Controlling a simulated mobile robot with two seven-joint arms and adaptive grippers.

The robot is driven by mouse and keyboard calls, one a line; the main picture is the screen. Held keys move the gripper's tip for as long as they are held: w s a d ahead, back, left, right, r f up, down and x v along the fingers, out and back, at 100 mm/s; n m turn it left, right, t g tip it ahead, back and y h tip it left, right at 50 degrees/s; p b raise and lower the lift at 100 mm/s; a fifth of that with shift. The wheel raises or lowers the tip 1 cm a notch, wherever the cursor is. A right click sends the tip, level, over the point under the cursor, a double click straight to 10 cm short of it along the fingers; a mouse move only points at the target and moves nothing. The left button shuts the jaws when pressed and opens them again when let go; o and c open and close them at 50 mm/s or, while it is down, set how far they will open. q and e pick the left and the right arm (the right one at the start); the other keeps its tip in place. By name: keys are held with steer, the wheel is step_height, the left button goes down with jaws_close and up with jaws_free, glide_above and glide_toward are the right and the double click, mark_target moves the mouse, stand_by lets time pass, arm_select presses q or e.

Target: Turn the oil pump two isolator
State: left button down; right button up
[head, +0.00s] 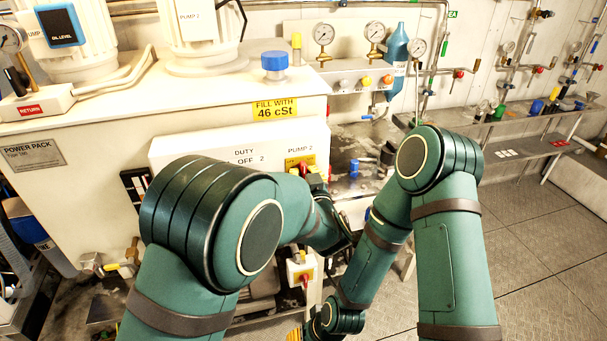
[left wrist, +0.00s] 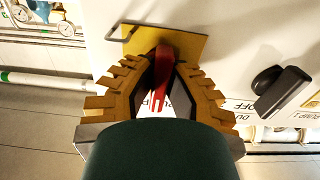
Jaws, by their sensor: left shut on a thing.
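The pump two isolator is a red handle on a yellow plate (head: 301,161), under the "PUMP 2" label on the white panel. In the left wrist view the red handle (left wrist: 159,88) stands out from its yellow plate (left wrist: 192,47). My left gripper (left wrist: 162,63) has its ridged tan fingers shut on the red handle, one on each side. In the head view my left forearm hides most of that gripper and the handle. My right arm hangs down at the bottom centre; its gripper is too hidden to judge.
A black selector knob (left wrist: 281,92) sits beside the isolator on the panel. Gauges (head: 323,34) and a blue bottle (head: 397,62) stand behind. Floor at the right (head: 530,235) is clear.

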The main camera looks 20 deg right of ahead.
mark_target(303, 163)
arm_select(q)
steer(key=shift+w+r, duration=0.1)
steer(key=shift+r, duration=0.1)
steer(key=c, duration=1)
jaws_free()
steer(key=shift+f, duration=0.15)
step_height(303, 163, up, 10)
steer(key=shift+r, duration=0.1)
